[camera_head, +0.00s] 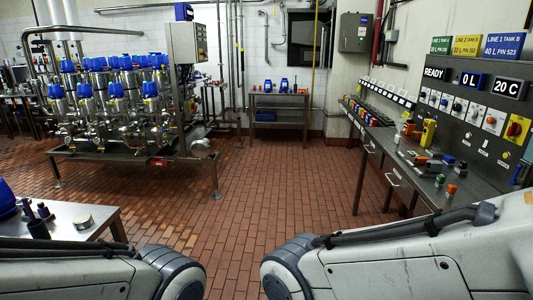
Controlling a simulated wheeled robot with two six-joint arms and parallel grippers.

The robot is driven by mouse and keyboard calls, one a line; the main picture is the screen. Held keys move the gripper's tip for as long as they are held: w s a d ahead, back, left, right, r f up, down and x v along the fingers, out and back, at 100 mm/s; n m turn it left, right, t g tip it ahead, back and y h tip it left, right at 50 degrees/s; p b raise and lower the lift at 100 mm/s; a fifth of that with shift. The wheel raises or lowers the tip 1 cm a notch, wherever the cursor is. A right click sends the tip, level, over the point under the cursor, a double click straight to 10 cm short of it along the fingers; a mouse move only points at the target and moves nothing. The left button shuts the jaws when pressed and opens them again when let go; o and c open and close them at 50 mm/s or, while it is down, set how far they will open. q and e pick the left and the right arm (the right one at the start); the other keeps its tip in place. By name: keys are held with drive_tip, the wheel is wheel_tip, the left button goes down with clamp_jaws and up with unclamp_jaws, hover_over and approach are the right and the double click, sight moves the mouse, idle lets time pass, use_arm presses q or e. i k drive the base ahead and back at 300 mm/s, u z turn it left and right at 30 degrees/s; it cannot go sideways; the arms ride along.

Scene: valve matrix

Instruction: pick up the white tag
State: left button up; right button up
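No single white tag stands out clearly. A row of small white cards (383,91) runs along the rail on the right wall, and white label plates (473,111) sit by the knobs on the grey control panel. I cannot tell which of these, if any, is the white tag. Small objects, some orange and green, lie on the right steel bench (393,163), too small to tell whether a tag is among them. Links of both my arms cross the bottom of the view. Neither gripper shows.
A skid of blue-topped valves (115,90) stands at the left. A steel table (70,215) with a round metal part (83,222) is at the near left. A small table (280,99) stands at the back. The brick floor (270,190) between is clear.

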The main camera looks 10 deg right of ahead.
sight(398, 138)
drive_tip(key=u, duration=0.1)
drive_tip(key=i, duration=3.95)
drive_tip(key=z, duration=1.05)
drive_tip(key=i, duration=1.85)
drive_tip(key=z, duration=1.05)
drive_tip(key=i, duration=0.9)
drive_tip(key=z, duration=0.35)
